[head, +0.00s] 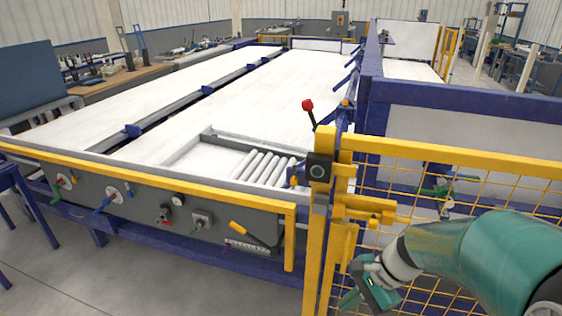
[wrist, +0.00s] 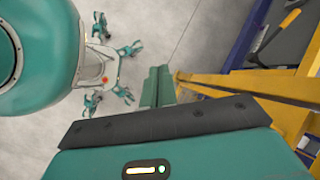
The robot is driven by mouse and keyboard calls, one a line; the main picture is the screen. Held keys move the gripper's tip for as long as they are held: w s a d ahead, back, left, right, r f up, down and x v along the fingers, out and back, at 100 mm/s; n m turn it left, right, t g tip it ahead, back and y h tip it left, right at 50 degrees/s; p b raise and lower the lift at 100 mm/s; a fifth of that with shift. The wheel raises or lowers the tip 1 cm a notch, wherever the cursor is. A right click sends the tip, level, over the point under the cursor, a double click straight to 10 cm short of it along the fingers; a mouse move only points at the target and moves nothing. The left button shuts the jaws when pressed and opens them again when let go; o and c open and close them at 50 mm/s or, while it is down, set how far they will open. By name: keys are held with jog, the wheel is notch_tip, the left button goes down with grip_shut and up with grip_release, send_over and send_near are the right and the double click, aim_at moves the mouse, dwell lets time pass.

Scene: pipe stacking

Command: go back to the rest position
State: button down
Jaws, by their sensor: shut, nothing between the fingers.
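My gripper (head: 348,301) is at the bottom right of the head view, low in front of the yellow mesh fence, with my green arm reaching in from the right. In the wrist view my gripper (wrist: 157,84) shows its two green fingers side by side, shut with nothing between them. Several pale pipes (head: 265,166) lie side by side in a shallow framed area at the near right end of the white table (head: 230,104). My gripper is apart from the pipes, to their right and on the near side.
A yellow post (head: 319,215) and mesh fence (head: 480,205) stand close to my gripper. A yellow rail (head: 150,178) runs along the table's front, above a grey panel with handles. A red-knobbed lever (head: 308,106) rises near the post. Bare floor (head: 60,275) lies at the front left.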

jog(key=s+r+n+t+h, duration=0.2)
jog(key=s+r+n+h, duration=0.1)
jog(key=r+n, duration=0.3)
jog(key=s+d+r+n+t+h, duration=0.1)
jog(key=s+r+n+t+h, duration=0.2)
jog(key=s+r+n, duration=0.2)
notch_tip(320, 180, up, 3)
jog(key=shift+s+f+n, duration=0.15)
jog(key=shift+s+n, duration=0.15)
jog(key=shift+n, duration=0.7)
